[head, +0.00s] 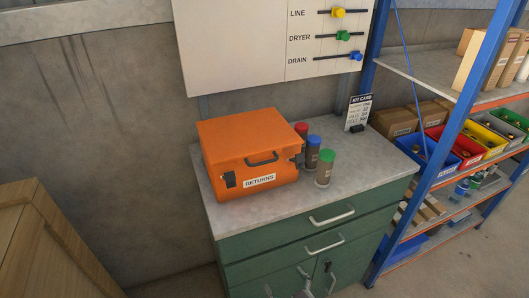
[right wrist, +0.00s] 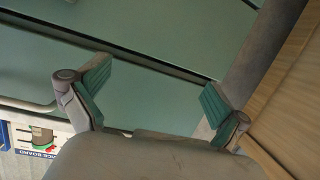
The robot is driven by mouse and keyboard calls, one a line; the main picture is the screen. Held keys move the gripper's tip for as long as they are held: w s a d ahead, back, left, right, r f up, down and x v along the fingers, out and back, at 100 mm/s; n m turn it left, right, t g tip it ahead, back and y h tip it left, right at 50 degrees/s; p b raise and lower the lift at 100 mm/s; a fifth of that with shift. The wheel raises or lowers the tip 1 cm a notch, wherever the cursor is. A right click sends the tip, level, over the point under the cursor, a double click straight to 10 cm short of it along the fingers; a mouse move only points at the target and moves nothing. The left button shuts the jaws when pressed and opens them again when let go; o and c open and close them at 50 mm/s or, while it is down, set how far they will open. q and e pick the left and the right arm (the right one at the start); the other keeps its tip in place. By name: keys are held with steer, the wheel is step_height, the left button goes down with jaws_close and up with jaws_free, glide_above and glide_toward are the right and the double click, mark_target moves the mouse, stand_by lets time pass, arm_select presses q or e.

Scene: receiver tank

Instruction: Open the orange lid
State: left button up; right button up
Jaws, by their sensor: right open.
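An orange box (head: 240,155) marked RETURNS stands on the grey top of a green cabinet in the head view. Its orange lid (head: 245,130) is down, with a dark handle (head: 262,159) on the front and a dark latch at the front left. My right gripper (right wrist: 155,82) is open and empty in the right wrist view, its teal-padded fingers apart in front of green cabinet panels. In the head view it is at most a small part at the bottom edge, well below the box. My left gripper is not in view.
Three capped jars, red, blue and green (head: 325,168), stand close to the box's right side. A kit card (head: 358,112) stands behind them. The green cabinet (head: 300,245) has protruding handles. A blue-framed shelf (head: 425,150) is at right, a wooden crate (head: 45,245) at lower left.

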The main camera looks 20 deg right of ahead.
steer(key=w+r+t+p, duration=0.1)
steer(key=w+r+t, duration=0.1)
steer(key=r, duration=0.7)
steer(key=w+r+t, duration=0.2)
steer(key=r, duration=0.7)
steer(key=m+t+p, duration=0.1)
steer(key=m+t, duration=0.1)
steer(key=t, duration=0.1)
glide_toward(265, 162)
steer(key=shift+h, duration=0.5)
steer(key=p+x, duration=0.4)
steer(key=x, duration=0.6)
steer(key=shift+w+a+f, duration=0.1)
steer(key=shift+w+a, duration=0.05)
steer(key=shift+w, duration=0.05)
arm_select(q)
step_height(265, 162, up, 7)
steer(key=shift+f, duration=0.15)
